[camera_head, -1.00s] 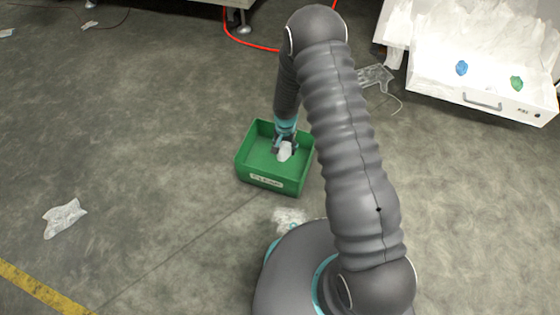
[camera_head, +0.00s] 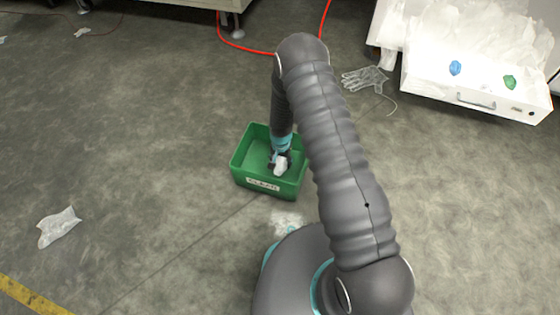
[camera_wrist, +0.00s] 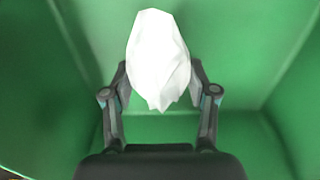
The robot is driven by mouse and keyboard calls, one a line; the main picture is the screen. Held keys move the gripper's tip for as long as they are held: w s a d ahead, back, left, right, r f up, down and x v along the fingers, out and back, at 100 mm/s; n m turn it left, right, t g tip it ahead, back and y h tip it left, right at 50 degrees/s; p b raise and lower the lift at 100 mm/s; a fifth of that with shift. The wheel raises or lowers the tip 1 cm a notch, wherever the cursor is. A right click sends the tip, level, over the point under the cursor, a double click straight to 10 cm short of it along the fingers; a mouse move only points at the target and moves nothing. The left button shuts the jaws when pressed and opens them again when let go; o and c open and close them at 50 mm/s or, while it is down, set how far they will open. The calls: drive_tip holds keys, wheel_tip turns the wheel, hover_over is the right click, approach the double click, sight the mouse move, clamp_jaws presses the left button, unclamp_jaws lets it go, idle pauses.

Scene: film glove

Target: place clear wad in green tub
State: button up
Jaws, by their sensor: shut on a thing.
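The clear wad (camera_head: 281,167) is a small whitish crumpled piece. My gripper (camera_head: 279,160) is shut on it, inside or just over the green tub (camera_head: 240,158). In the wrist view the wad (camera_wrist: 158,60) sits between the two fingers of my gripper (camera_wrist: 160,85), with the green walls (camera_wrist: 265,50) of the tub all around. The tub stands on the floor and has a "CLEAR" label on its near side. I cannot tell whether the wad touches the tub's bottom.
A white drawer unit (camera_head: 480,95) at the upper right holds clear film, a blue wad (camera_head: 455,68) and a green wad (camera_head: 509,82). A clear glove (camera_head: 365,79) lies near it. A film scrap (camera_head: 58,227) lies at left. A red hose (camera_head: 245,47) runs behind.

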drive_tip(key=o, duration=1.1)
drive_tip(key=shift+o, duration=0.2)
wheel_tip(320, 180, up, 13)
drive_tip(key=p, duration=0.1)
wheel_tip(320, 180, up, 16)
drive_tip(key=n+t, duration=0.1)
hover_over(281, 158)
drive_tip(key=d, duration=0.3)
drive_tip(key=s+d+r+n+t, duration=0.1)
drive_tip(key=s+d+r, duration=0.15)
drive_tip(key=r, duration=0.55)
drive_tip(key=s+d+r+t, duration=0.1)
drive_tip(key=s+d+r, duration=0.1)
drive_tip(key=s+r, duration=0.35)
drive_tip(key=s+d+r+n+t, duration=0.1)
drive_tip(key=s+d+r, duration=0.1)
drive_tip(key=s+r, duration=0.5)
drive_tip(key=s+d+r+n+t, duration=0.1)
drive_tip(key=s+d+r, duration=0.2)
drive_tip(key=s+r, duration=0.5)
drive_tip(key=s, duration=0.5)
drive_tip(key=shift+s+d+t, duration=0.2)
drive_tip(key=shift+s+t, duration=0.1)
